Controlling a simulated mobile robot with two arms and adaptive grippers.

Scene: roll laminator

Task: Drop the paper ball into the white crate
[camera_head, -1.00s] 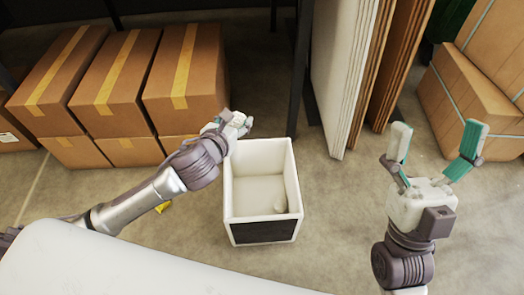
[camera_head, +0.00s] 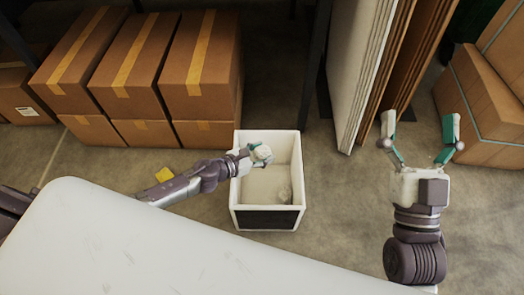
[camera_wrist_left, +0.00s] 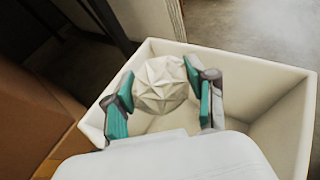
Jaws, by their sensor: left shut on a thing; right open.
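The white crate (camera_head: 237,190) stands open on the floor in the middle of the head view, with a dark front panel. My left gripper (camera_head: 262,154) is over the crate's opening, toward its back. It is shut on a whitish, faceted paper ball (camera_wrist_left: 160,84), which sits between the teal finger pads in the left wrist view. The crate's walls (camera_wrist_left: 240,62) surround the ball in that view. My right gripper (camera_head: 420,135) is open and empty, to the right of the crate.
Several taped cardboard boxes (camera_head: 128,70) are stacked behind left. Tall panels (camera_head: 358,70) lean behind the crate at the right, and more boxes (camera_head: 485,105) stand at far right. A white surface (camera_head: 130,240) fills the front left.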

